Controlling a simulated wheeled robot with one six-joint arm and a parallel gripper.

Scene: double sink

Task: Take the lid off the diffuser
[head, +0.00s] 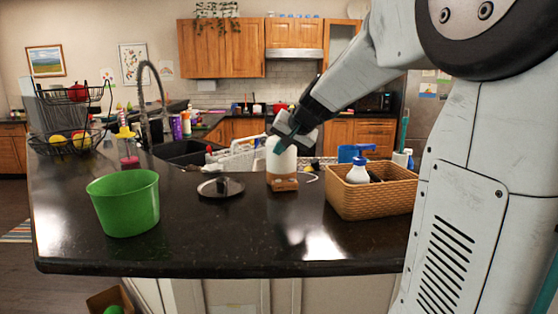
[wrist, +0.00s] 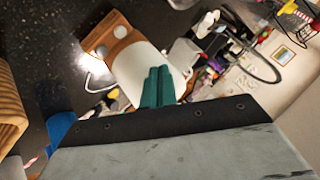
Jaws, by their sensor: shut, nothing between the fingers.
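The diffuser stands upright on the dark counter, with a wooden base (head: 283,184) and a white lid (head: 281,163) sitting on it. In the wrist view the same white lid (wrist: 139,70) and wooden base (wrist: 108,36) appear tilted, with round light buttons on the base. My gripper (head: 277,146) is at the upper part of the lid in the head view. In the wrist view its teal fingers (wrist: 157,88) are together, with nothing between them, and overlap the top end of the lid. I cannot tell if they touch it.
A wicker basket (head: 370,202) with a blue-topped white bottle (head: 358,173) stands right of the diffuser. A round metal dish (head: 221,187) lies to its left, then a green bucket (head: 125,203). The sink (head: 182,152) and faucet are behind. The counter's front is clear.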

